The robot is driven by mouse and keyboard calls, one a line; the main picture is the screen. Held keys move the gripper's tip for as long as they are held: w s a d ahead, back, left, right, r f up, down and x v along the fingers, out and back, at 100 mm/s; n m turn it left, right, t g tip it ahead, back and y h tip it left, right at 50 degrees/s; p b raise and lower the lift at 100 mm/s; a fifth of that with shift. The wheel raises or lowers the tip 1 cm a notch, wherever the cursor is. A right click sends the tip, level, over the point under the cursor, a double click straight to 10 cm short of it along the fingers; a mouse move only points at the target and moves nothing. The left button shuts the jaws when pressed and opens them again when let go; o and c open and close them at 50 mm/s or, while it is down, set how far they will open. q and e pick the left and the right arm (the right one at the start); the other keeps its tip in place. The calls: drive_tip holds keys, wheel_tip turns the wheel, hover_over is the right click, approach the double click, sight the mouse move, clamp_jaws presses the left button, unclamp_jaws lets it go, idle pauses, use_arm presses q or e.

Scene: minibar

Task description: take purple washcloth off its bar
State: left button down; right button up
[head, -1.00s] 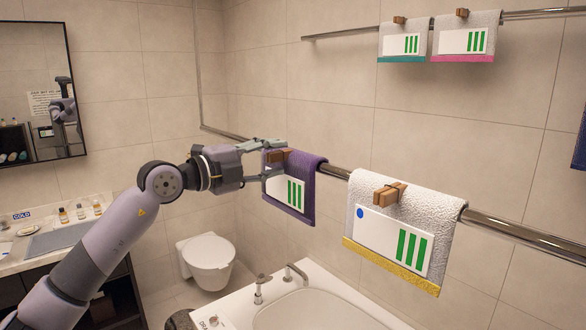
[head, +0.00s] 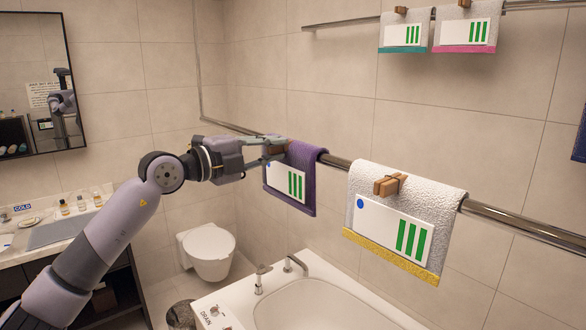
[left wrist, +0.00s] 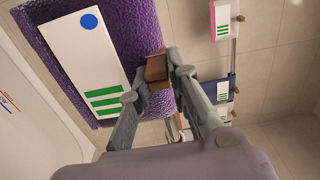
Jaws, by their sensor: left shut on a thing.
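The purple washcloth (head: 307,180) hangs over the lower metal bar, with a white card showing green stripes on its front. It also shows in the left wrist view (left wrist: 123,28), where the card (left wrist: 85,60) has a blue dot. A brown wooden clip (left wrist: 156,70) sits at the washcloth's edge. My left gripper (head: 278,146) is at the top of the washcloth, shut on this clip, with one finger on each side of it in the left wrist view. The clip is mostly hidden by the fingers in the head view. My right gripper is not in view.
A white washcloth with a yellow hem (head: 440,200) and its own clip (head: 390,185) hangs to the right on the same bar (head: 490,219). Two more washcloths hang from an upper bar (head: 340,24). A bathtub (head: 310,277) and a toilet (head: 208,250) are below.

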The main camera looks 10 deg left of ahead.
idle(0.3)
use_arm(q)
drive_tip(key=shift+r, duration=0.55)
wheel_tip(320, 180, up, 17)
drive_tip(key=b, duration=0.3)
drive_tip(key=shift+b, duration=0.4)
drive_tip(key=b+v, duration=0.4)
drive_tip(key=v, duration=0.8)
drive_tip(key=shift+d, duration=0.15)
